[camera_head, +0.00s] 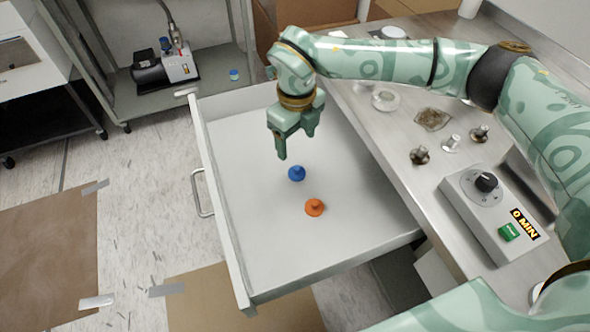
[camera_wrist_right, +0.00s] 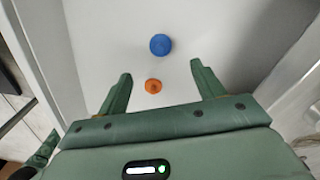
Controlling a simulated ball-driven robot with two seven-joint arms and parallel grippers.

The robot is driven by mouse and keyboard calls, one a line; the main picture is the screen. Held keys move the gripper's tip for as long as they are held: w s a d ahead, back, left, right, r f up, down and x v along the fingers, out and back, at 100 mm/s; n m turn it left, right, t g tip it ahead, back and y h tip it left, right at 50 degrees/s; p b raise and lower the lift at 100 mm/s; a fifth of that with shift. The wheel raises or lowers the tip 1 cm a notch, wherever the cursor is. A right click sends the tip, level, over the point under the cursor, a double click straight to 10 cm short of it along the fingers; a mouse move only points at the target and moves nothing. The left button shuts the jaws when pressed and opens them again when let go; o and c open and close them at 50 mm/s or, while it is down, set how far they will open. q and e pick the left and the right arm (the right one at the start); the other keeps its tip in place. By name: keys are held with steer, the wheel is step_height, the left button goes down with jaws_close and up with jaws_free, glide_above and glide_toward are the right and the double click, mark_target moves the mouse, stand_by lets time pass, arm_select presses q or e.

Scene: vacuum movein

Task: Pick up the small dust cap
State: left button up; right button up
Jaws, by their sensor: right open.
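An orange dust cap (camera_head: 314,207) and a blue dust cap (camera_head: 297,174) lie apart on the floor of the open white drawer (camera_head: 252,235). In the right wrist view the orange cap (camera_wrist_right: 153,86) looks smaller than the blue cap (camera_wrist_right: 160,45). My right gripper (camera_head: 297,145) is open and empty above the drawer. In the wrist view the orange cap appears between its fingers (camera_wrist_right: 161,72), and the blue cap appears beyond the fingertips. The gripper touches neither cap. My left gripper is not in view.
The drawer walls surround the caps, with bare drawer floor around them. A steel counter (camera_head: 400,150) at the right holds metal fittings, a glass dish and a timer box (camera_head: 490,215). A pump (camera_head: 165,70) stands on a low shelf at the back left.

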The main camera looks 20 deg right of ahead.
mark_target(296, 167)
steer(key=f, duration=0.3)
steer(key=shift+w+a+f+b, duration=0.1)
steer(key=shift+w+a+b, duration=0.1)
steer(key=shift+b, duration=0.1)
steer(key=shift+d+f+b, duration=0.25)
steer(key=shift+f+b, duration=0.05)
steer(key=shift+f, duration=0.6)
steer(key=shift+s+f, duration=0.1)
steer(key=shift+f, duration=0.05)
step_height(296, 167, down, 5)
steer(key=b, duration=0.2)
steer(key=shift+b, duration=0.4)
steer(key=shift+f, duration=0.15)
steer(key=shift+r, duration=0.2)
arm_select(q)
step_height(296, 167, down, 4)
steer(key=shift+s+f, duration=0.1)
arm_select(e)
steer(key=c, duration=1.1)
steer(key=shift+c, duration=0.2)
